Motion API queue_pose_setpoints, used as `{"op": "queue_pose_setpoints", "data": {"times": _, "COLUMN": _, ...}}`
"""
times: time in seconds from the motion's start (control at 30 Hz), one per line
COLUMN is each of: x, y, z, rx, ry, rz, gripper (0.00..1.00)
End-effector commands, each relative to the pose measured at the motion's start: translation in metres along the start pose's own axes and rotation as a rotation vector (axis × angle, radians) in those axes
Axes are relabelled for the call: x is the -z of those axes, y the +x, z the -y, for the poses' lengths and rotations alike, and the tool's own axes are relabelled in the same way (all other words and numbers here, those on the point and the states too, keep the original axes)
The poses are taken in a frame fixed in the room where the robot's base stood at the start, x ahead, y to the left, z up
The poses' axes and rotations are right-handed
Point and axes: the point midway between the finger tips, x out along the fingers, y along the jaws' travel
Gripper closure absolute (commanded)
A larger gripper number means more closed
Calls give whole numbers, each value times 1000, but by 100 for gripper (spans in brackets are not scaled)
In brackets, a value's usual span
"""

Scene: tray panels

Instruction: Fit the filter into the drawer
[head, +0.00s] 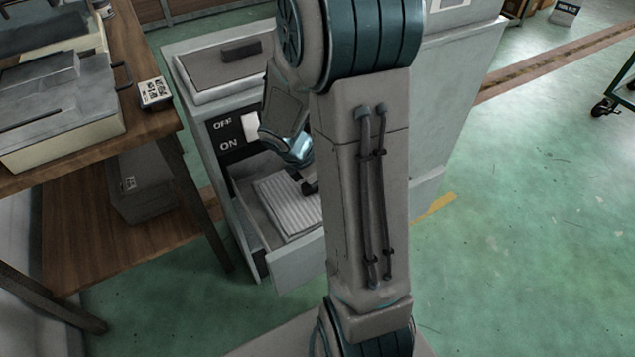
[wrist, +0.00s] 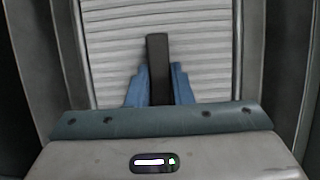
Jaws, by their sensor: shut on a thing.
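The filter (head: 281,203) is a pale, ribbed flat panel in a light frame. It lies inside the open drawer (head: 298,269) at the bottom of the grey cabinet, and looks roughly level. In the wrist view the filter (wrist: 205,50) fills the middle, with the drawer's dark side walls to its left and right. My gripper (head: 309,186) reaches down over the filter. In the wrist view its blue fingers are shut on the filter's dark handle (wrist: 158,68). My arm hides the right part of the filter and drawer, so whether the filter is fully seated I cannot tell.
The cabinet (head: 190,110) has an OFF/ON switch panel (head: 237,131) above the drawer and a lidded top with a dark handle. A wooden workbench (head: 150,123) with equipment stands close on the left.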

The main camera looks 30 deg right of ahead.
Motion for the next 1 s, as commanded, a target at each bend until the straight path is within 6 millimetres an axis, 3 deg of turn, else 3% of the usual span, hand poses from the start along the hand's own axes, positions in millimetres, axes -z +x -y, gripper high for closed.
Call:
{"op": "queue_pose_setpoints", "data": {"times": 0.3, "x": 1, "y": 2, "z": 0, "rx": 0, "ry": 0, "rz": 0, "gripper": 100}}
{"op": "queue_pose_setpoints", "data": {"times": 0.33, "x": 1, "y": 1, "z": 0, "rx": 0, "ry": 0, "rz": 0, "gripper": 72}}
{"op": "queue_pose_setpoints", "data": {"times": 0.4, "x": 0, "y": 1, "z": 0, "rx": 0, "ry": 0, "rz": 0, "gripper": 58}}
{"op": "queue_pose_setpoints", "data": {"times": 0.77, "x": -1, "y": -5, "z": 0, "rx": -2, "ry": 0, "rz": 0, "gripper": 58}}
{"op": "queue_pose_setpoints", "data": {"times": 1.0, "x": -3, "y": -52, "z": -1, "rx": -6, "ry": 0, "rz": 1, "gripper": 58}}
